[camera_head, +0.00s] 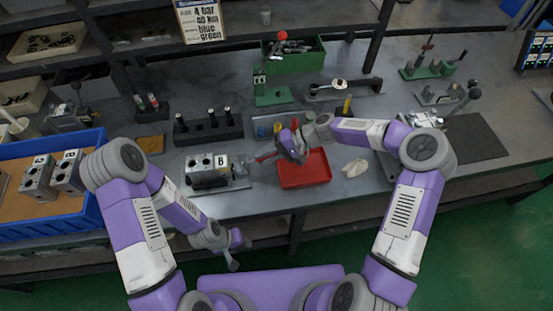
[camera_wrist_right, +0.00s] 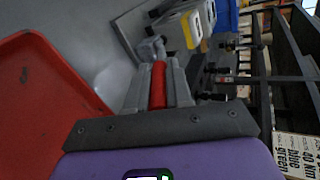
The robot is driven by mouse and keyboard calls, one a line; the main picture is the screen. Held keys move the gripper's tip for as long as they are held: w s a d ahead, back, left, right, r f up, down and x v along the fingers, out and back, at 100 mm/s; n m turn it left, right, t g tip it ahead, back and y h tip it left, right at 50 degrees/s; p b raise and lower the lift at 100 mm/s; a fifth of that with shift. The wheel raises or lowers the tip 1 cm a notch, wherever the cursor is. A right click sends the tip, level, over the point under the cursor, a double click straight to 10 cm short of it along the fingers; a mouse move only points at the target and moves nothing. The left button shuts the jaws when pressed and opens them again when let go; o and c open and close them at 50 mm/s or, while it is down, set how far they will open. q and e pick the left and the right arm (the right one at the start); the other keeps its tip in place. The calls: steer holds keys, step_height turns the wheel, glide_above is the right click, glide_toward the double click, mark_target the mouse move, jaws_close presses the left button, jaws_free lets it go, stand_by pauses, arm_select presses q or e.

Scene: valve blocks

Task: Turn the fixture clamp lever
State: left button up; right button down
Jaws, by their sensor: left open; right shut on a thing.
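The clamp fixture (camera_head: 240,184) stands on the bench left of the red tray and bears a grey valve block (camera_head: 200,163) marked B. The fixture's lever (camera_wrist_right: 158,85) has a red handle and a grey pivot end beside the block. My right gripper (camera_head: 268,157) reaches in from the right and is shut on the red handle. In the right wrist view the handle lies between its two grey fingers, which hide part of it. My left gripper (camera_head: 234,262) is open and empty, low in front of the bench edge, away from the fixture.
A red tray (camera_head: 304,181) lies close below my right gripper. A blue crate (camera_head: 90,215) with more valve blocks stands at the left. A green bin (camera_head: 297,62) and a black rack (camera_head: 208,133) stand behind. A pale object (camera_head: 355,167) lies right of the tray.

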steer(key=shift+d+f+y+b, duration=0.2)
steer(key=shift+f+y+b, duration=0.5)
steer(key=shift+y+b, duration=0.3)
steer(key=shift+s, duration=0.1)
steer(key=c, duration=1)
jaws_free()
steer(key=shift+g, duration=0.3)
steer(key=shift+c, duration=0.2)
steer(key=p+v, duration=0.1)
steer(key=v, duration=0.6)
steer(key=shift+d+r, duration=0.1)
steer(key=shift+d, duration=0.15)
